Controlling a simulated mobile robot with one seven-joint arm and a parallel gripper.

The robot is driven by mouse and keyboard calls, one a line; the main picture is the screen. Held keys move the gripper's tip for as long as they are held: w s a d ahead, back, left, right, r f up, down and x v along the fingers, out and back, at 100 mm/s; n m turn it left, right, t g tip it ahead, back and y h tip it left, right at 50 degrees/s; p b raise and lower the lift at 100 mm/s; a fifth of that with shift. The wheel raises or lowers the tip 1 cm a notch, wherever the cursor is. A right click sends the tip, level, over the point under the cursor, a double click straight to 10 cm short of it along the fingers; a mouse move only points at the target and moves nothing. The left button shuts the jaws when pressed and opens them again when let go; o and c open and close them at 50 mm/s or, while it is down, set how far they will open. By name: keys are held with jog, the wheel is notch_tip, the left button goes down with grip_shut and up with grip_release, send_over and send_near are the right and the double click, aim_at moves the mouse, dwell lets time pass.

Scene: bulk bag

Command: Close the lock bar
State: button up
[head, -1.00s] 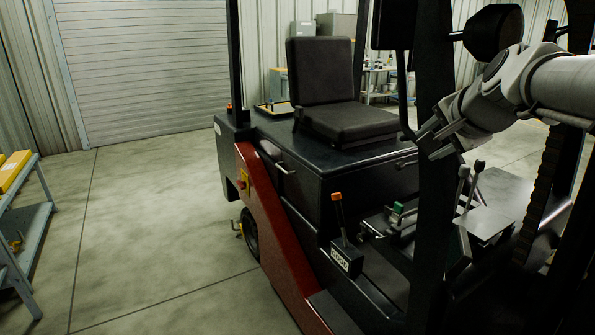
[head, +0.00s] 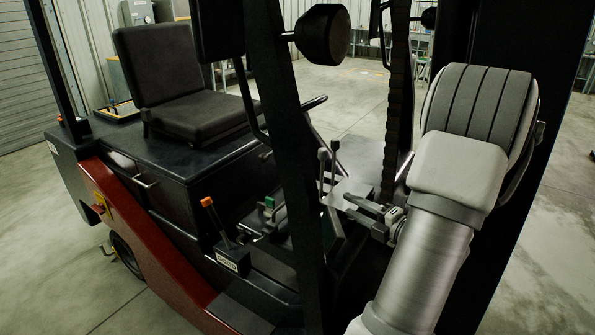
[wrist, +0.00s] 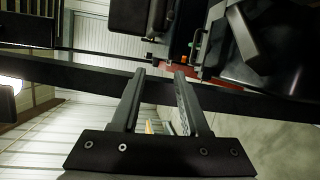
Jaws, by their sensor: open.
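My gripper (head: 356,207) is open and empty in the head view, its fingers pointing left beside the forklift's dark mast post. In the wrist view my gripper (wrist: 160,74) shows two parted fingers with nothing between them. A dark bar (wrist: 75,70) crosses behind the fingertips there; I cannot tell whether they touch it. I cannot identify a lock bar for certain. An orange-tipped lever (head: 214,216) stands on the forklift's near side, left of my gripper and apart from it. Thin grey levers (head: 328,165) stand close behind and left of my gripper.
The forklift's mast post (head: 284,130) rises between the orange-tipped lever and my arm. The black seat (head: 190,90) and red side panel (head: 150,245) lie further left. Open floor (head: 555,245) shows at the right.

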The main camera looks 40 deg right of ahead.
jog(key=w+d+f+m+h+p, duration=0.1)
jog(key=w+d+p, duration=0.1)
jog(key=w, duration=1.4)
jog(key=shift+w+d+f+m, duration=0.15)
jog(key=shift+d+f+m, duration=0.25)
jog(key=shift+d, duration=0.15)
jog(key=shift+c, duration=0.2)
grip_shut()
dwell(0.3)
jog(key=shift+o, duration=0.2)
grip_release()
